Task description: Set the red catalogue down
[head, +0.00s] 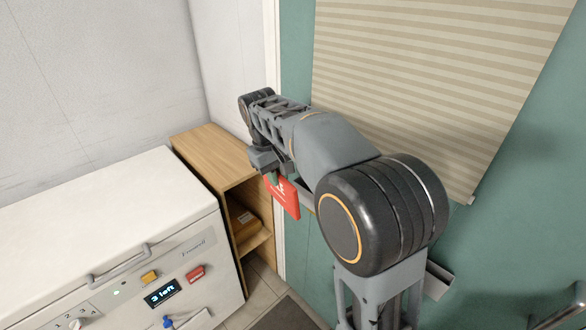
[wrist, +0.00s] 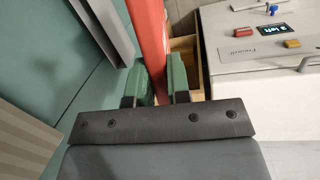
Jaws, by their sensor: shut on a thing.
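The red catalogue (head: 284,197) hangs below my gripper in the head view, in front of the wooden shelf unit's right side. In the wrist view the red catalogue (wrist: 149,40) stands edge-on between the two green fingers. My gripper (wrist: 161,85) is shut on it. In the head view my gripper (head: 271,172) is partly hidden by my own arm, and so is part of the catalogue. The catalogue is held in the air.
A wooden shelf unit (head: 205,143) with an open front stands in the corner; a brown item (head: 243,218) lies inside it. A white appliance (head: 95,225) with a display stands at left, its top clear. A green door (head: 500,230) with a striped blind (head: 430,80) is behind my arm.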

